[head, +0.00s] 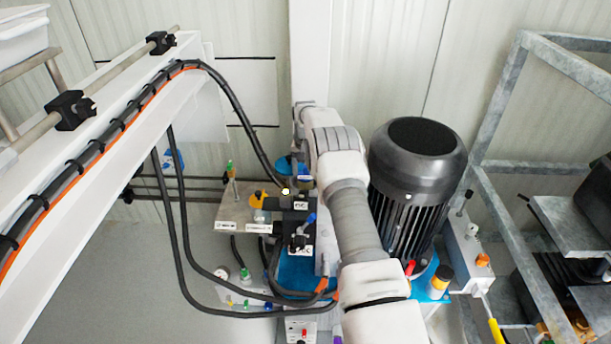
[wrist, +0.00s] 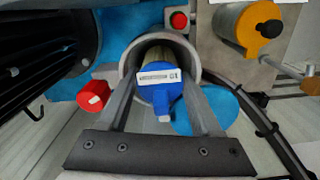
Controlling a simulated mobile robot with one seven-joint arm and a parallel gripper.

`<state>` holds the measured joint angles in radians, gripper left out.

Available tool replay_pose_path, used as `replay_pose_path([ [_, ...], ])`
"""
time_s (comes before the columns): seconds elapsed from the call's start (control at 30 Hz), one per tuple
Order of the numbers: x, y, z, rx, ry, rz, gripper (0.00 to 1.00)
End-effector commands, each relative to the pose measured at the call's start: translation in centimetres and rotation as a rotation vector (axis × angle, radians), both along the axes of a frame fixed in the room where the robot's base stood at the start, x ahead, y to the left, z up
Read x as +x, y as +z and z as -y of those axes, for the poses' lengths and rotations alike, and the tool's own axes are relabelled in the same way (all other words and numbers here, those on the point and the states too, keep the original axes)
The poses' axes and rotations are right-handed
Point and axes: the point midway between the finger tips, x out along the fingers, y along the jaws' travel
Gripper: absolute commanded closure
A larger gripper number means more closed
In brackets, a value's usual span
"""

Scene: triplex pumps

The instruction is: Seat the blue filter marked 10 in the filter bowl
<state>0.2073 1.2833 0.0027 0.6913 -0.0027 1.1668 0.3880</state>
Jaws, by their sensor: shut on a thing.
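In the wrist view, my gripper (wrist: 159,98) is shut on the blue filter (wrist: 160,96). The filter has a blue end cap with a small grip, a white label reading 10 upside down, and a pale body behind the cap. A grey round-walled housing (wrist: 189,50), which looks like the filter bowl, arches around the filter's body. The cap is at the near side of its mouth. How deep the body sits, and whether it touches the wall, I cannot tell. In the head view my arm hides the gripper, and I cannot make out the filter.
In the wrist view, a red knob (wrist: 93,96) is close left of the gripper and a red button (wrist: 179,20) is above the bowl. An orange-capped cylinder (wrist: 255,27) and black hoses (wrist: 265,122) lie right. The head view shows a large black motor (head: 415,165) beside my arm.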

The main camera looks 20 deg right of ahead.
Motion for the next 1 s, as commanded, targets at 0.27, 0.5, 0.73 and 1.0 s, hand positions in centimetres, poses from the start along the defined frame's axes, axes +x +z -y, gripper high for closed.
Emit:
replay_pose_path([
  [0.27,0.0,-0.4,0.0,0.000,0.000,0.000,0.27],
  [0.5,0.0,-0.4,0.0,0.000,0.000,0.000,0.22],
  [0.73,0.0,0.8,0.0,-0.001,0.000,0.001,0.22],
  [1.0,0.1,6.4,0.0,-0.001,0.000,0.003,0.22],
])
